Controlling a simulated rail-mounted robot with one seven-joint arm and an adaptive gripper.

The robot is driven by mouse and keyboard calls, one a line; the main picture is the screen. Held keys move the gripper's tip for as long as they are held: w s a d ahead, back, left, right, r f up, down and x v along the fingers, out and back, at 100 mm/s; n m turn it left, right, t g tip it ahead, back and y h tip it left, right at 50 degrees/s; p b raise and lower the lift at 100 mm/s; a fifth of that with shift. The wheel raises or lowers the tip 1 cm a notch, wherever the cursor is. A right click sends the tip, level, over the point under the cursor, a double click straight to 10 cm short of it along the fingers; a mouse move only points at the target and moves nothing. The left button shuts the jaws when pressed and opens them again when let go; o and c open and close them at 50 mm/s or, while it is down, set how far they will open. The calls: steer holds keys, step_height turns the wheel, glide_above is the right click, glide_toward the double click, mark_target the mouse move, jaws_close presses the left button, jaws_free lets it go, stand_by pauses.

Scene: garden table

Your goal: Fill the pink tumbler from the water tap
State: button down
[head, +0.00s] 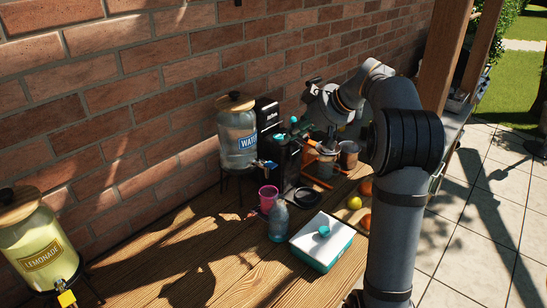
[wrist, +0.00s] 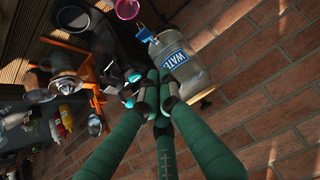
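The pink tumbler (head: 268,198) stands on the wooden table, in front of the water dispenser (head: 236,138) and a little to its right. In the wrist view the pink tumbler (wrist: 127,9) is partly cut off at the top edge. The dispenser has a blue tap (head: 265,163) facing the table front; the blue tap also shows in the wrist view (wrist: 146,34). My gripper (head: 288,132) is raised to the right of the dispenser, above a black machine. In the wrist view its green fingers (wrist: 158,84) come together at the tips, with nothing seen between them.
A clear bottle (head: 279,222) stands close to the tumbler's front right. A white-and-teal box (head: 322,242) lies to the right, near fruit (head: 354,203). A black machine (head: 281,160) stands right of the dispenser. A lemonade dispenser (head: 42,246) is at far left. The table between the dispensers is clear.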

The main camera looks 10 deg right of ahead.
steer(key=p, duration=0.3)
glide_above(273, 166)
step_height(273, 166, down, 6)
step_height(273, 166, down, 4)
steer(key=shift+r+p, duration=0.1)
steer(key=shift+p, duration=0.4)
steer(key=shift+f, duration=0.7)
